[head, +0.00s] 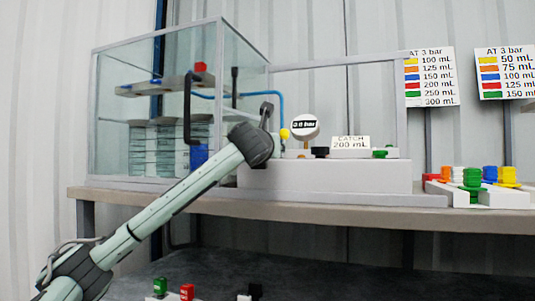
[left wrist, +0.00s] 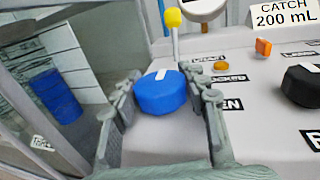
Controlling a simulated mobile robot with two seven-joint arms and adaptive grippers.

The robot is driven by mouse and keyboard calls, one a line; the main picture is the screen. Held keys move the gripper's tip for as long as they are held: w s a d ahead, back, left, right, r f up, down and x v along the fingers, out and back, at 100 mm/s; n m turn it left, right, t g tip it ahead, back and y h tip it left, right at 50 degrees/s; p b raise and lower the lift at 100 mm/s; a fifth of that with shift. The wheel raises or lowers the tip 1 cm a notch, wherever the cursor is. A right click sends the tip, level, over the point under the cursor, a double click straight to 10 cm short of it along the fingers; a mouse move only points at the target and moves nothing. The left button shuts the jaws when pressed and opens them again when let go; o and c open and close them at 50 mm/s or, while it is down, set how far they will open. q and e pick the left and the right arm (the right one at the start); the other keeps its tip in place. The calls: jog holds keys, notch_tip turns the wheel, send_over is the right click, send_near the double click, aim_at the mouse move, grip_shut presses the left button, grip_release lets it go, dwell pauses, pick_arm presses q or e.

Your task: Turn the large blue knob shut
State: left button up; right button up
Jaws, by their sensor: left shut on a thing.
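The large blue knob (left wrist: 160,94) sits on the pale pump top in the left wrist view, with a white pointer mark across its upper face aimed away from my wrist. My left gripper (left wrist: 169,92) has one finger on each side of the knob and is shut on it. In the head view my left arm reaches up to the left end of the white pump housing (head: 330,176), and the blue knob is hidden there behind my wrist. My right gripper is in neither view.
A yellow-tipped lever (left wrist: 173,20) stands just beyond the knob, and a black knob (left wrist: 301,86) is to its right. A glass enclosure (head: 150,100) stands left of the pump. A round gauge (head: 305,127) and catch sign (head: 351,143) stand behind. Coloured knobs (head: 473,177) are at right.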

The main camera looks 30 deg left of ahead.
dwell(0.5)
pick_arm(q)
jog(key=o, duration=1.2)
jog(key=v, duration=1.2)
